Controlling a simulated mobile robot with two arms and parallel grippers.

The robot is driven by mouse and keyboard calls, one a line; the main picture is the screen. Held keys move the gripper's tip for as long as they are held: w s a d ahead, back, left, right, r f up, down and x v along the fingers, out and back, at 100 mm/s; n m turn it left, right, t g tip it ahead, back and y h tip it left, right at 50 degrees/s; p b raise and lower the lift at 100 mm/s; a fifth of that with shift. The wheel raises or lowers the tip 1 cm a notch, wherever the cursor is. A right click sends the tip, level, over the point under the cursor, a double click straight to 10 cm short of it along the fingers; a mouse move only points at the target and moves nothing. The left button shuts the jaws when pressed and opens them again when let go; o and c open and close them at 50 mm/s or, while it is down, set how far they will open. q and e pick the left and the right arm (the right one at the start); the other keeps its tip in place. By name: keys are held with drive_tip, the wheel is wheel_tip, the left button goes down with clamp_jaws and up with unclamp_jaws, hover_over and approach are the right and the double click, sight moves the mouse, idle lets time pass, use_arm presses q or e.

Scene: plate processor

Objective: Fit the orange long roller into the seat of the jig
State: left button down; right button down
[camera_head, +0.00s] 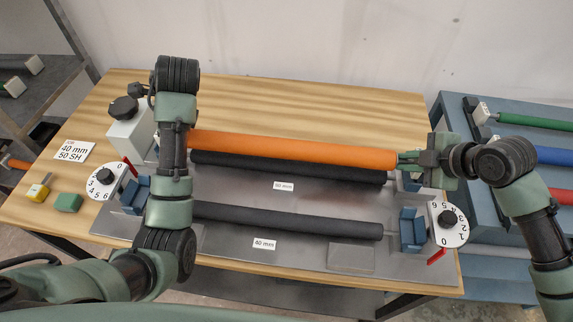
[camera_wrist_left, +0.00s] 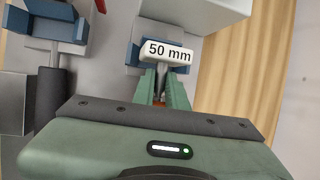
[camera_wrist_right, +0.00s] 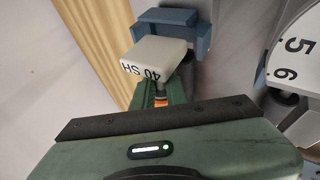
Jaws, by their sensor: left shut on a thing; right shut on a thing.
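The orange long roller (camera_head: 290,149) spans the back of the jig (camera_head: 330,191), level, just above and behind a black roller (camera_head: 290,169) near the 50 mm label. My right gripper (camera_head: 410,161) is shut on its right end. My left gripper (camera_wrist_left: 162,88) is shut on its left end; my arm hides it in the head view. The end block reading 50 mm (camera_wrist_left: 166,52) sticks out beyond the left fingers, over a blue seat (camera_wrist_left: 133,56). The end block reading 40 SH (camera_wrist_right: 155,60) is in front of another blue seat (camera_wrist_right: 205,32). I cannot tell whether the ends touch the seats.
A second black roller (camera_head: 290,220) lies at the front between blue holders (camera_head: 412,230). Numbered dials (camera_head: 450,226) stand at both sides. A blue rack (camera_head: 480,170) with coloured rollers is at the right. Yellow (camera_head: 37,193) and green (camera_head: 68,202) blocks lie at the left. The table's back is clear.

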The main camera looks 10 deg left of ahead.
use_arm(q)
drive_tip(key=shift+a+f+b, duration=0.25)
drive_tip(key=shift+f+b, duration=0.25)
drive_tip(key=shift+f, duration=0.15)
use_arm(e)
drive_tip(key=shift+w+d+f, duration=0.1)
drive_tip(key=shift+d+f, duration=0.15)
drive_tip(key=shift+f, duration=0.45)
use_arm(q)
drive_tip(key=c, duration=1.8)
unclamp_jaws()
drive_tip(key=shift+f, duration=0.1)
use_arm(e)
drive_tip(key=c, duration=1.8)
unclamp_jaws()
drive_tip(key=shift+f, duration=0.15)
use_arm(q)
drive_tip(key=o, duration=0.4)
drive_tip(key=shift+c, duration=0.2)
use_arm(e)
drive_tip(key=o, duration=0.4)
drive_tip(key=shift+c, duration=0.2)
use_arm(q)
drive_tip(key=shift+s+d, duration=0.1)
drive_tip(key=shift+d, duration=0.05)
use_arm(e)
drive_tip(key=shift+a, duration=0.15)
